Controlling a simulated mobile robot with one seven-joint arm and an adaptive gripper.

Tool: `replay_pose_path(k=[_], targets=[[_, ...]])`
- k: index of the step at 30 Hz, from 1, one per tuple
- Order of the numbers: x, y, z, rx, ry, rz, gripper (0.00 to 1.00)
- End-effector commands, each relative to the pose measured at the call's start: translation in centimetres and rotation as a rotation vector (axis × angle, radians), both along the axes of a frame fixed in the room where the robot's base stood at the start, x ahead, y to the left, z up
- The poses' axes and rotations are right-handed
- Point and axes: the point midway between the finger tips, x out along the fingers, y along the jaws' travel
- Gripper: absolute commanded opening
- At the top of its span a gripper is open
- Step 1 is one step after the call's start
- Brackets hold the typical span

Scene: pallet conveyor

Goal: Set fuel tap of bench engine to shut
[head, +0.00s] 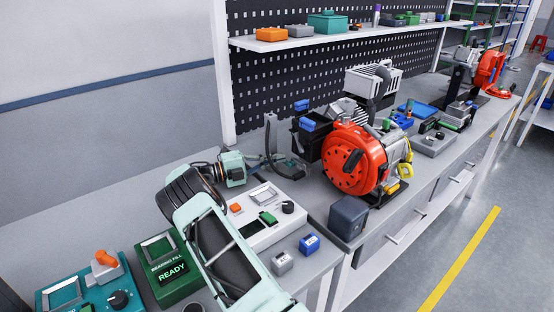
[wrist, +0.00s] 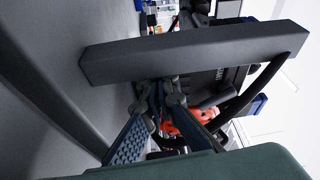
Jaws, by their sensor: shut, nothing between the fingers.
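The bench engine (head: 355,160) stands on the bench in the middle of the head view, with a red round housing, a pale finned part and a black box carrying blue parts. I cannot single out its fuel tap or tell its setting. My gripper (head: 272,160) is left of the engine, small and partly lost among dark parts in the head view. In the wrist view my gripper (wrist: 166,98) is shut and empty, its fingertips together close to a grey bar (wrist: 190,52). Red parts (wrist: 185,122) show behind the fingers.
A grey upright post (head: 270,135) and dark curved parts stand beside my gripper. A white control panel (head: 262,232), small blocks and a green READY box (head: 172,268) lie nearer. A dark grey cube (head: 348,217) sits before the engine. A shelf (head: 340,37) runs above.

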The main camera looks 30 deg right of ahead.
Motion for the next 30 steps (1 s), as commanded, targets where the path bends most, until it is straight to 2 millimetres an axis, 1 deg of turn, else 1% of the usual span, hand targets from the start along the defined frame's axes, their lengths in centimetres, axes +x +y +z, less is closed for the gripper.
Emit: replay_pose_path(k=[8, 11, 14, 17, 21, 24, 27, 30], targets=[[0.0, 0.0, 0.0, 0.000, 0.000, 0.000, 0.00], [0.2, 0.6, -0.1, 0.001, -0.001, 0.002, 0.00], [0.4, 1.9, -0.2, 0.001, 0.000, 0.002, 0.00], [0.9, 4.0, -0.3, 0.000, -0.001, 0.004, 0.00], [1.5, 7.2, -0.4, 0.001, -0.002, 0.004, 0.00], [1.8, 9.0, -0.5, 0.000, -0.001, 0.002, 0.00], [2.1, 10.3, -0.5, -0.001, -0.001, 0.002, 0.00], [2.2, 11.1, -0.5, -0.001, -0.001, 0.002, 0.00]])
